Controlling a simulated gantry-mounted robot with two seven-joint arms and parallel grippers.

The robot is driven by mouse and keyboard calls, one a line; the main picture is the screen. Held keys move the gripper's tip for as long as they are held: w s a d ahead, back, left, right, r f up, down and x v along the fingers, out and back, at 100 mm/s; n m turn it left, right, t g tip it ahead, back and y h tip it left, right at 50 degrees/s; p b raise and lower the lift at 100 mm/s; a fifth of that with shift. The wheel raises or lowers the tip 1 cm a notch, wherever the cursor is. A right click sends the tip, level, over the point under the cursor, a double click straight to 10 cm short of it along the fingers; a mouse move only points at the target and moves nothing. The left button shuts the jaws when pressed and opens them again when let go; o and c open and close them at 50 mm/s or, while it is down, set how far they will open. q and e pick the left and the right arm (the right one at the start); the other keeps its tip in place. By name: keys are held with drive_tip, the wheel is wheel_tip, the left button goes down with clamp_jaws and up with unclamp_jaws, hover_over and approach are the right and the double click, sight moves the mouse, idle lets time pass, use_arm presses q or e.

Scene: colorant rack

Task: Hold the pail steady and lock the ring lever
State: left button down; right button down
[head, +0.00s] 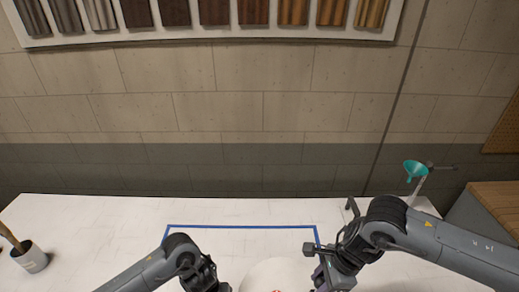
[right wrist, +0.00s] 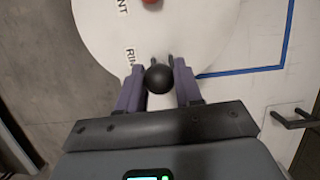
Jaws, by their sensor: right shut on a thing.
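The white pail (head: 262,272) shows at the bottom edge of the head view, mostly cut off. Its round white top (right wrist: 195,35) fills much of the right wrist view, with partly cut-off black lettering and a red spot (right wrist: 151,2). A round black knob (right wrist: 158,78), which looks like the ring lever's end, sits between the purple fingers of my right gripper (right wrist: 158,88), at the pail's edge. My right gripper is shut on it. It also shows at the pail's right side in the head view. My left gripper (head: 222,287) is at the pail's left, its fingers cut off by the frame.
A blue line (head: 240,227) marks an area on the white table (head: 100,225). A cup with a brush (head: 32,258) stands far left. A teal funnel (head: 415,170) is on a stand at the back right. The table's back left is clear.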

use_arm(q)
drive_tip(key=shift+a+f, duration=0.2)
drive_tip(key=shift+a, duration=0.15)
use_arm(e)
drive_tip(key=shift+d+f, duration=0.35)
drive_tip(key=shift+d, duration=0.3)
drive_tip(key=shift+d+f, duration=0.1)
drive_tip(key=shift+d, duration=0.7)
drive_tip(key=shift+d, duration=0.2)
drive_tip(key=shift+d+f, duration=0.35)
drive_tip(key=shift+d, duration=0.45)
